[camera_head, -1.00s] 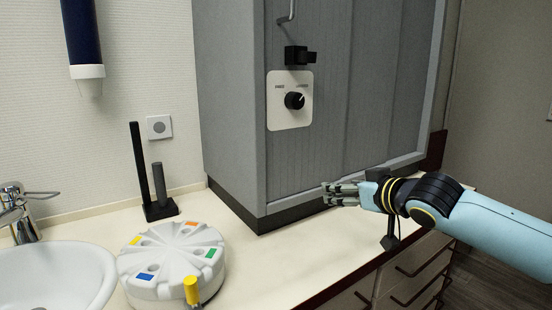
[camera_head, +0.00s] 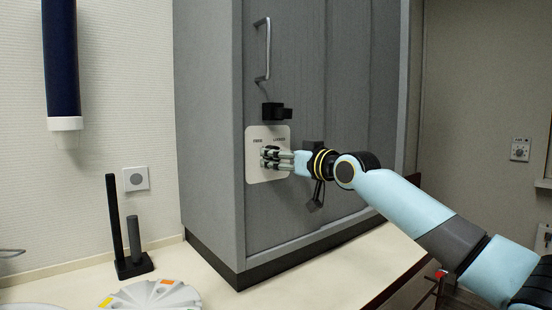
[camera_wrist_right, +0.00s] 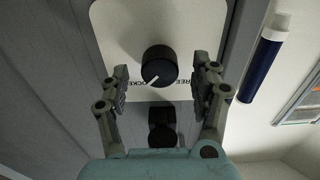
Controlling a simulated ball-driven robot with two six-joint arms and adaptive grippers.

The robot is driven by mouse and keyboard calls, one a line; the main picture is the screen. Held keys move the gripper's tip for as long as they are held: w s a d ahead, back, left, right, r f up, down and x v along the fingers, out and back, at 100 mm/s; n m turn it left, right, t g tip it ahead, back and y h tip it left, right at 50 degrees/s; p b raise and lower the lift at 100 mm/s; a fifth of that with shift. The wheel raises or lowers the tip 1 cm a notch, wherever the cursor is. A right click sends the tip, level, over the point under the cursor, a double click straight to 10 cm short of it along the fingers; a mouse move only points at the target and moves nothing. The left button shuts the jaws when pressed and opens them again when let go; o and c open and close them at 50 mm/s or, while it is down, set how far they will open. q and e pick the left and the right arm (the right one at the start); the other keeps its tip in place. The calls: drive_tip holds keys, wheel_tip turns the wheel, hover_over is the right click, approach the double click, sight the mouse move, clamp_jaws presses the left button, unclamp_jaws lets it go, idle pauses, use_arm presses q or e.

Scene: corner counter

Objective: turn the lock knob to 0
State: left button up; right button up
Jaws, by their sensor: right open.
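The lock knob (camera_wrist_right: 158,66) is a round black knob with a white pointer line, on a white plate (camera_head: 254,174) fixed to the grey cabinet front. In the wrist view the pointer slants to the lower left, near the partly covered lettering on the plate. My right gripper (camera_head: 266,158) is at the plate in the head view, its fingers covering the knob there. In the wrist view the open fingers (camera_wrist_right: 161,84) stand on either side of the knob, with gaps to it. My left gripper is not in view.
A black latch (camera_head: 274,111) sits above the plate, with a metal handle (camera_head: 262,50) higher up. A black stand (camera_head: 131,262) with two upright posts and a white round tray (camera_head: 150,298) are on the counter. A blue dispenser (camera_head: 61,60) hangs on the wall.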

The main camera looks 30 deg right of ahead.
drive_tip(key=shift+w, duration=1)
drive_tip(key=c, duration=1.2)
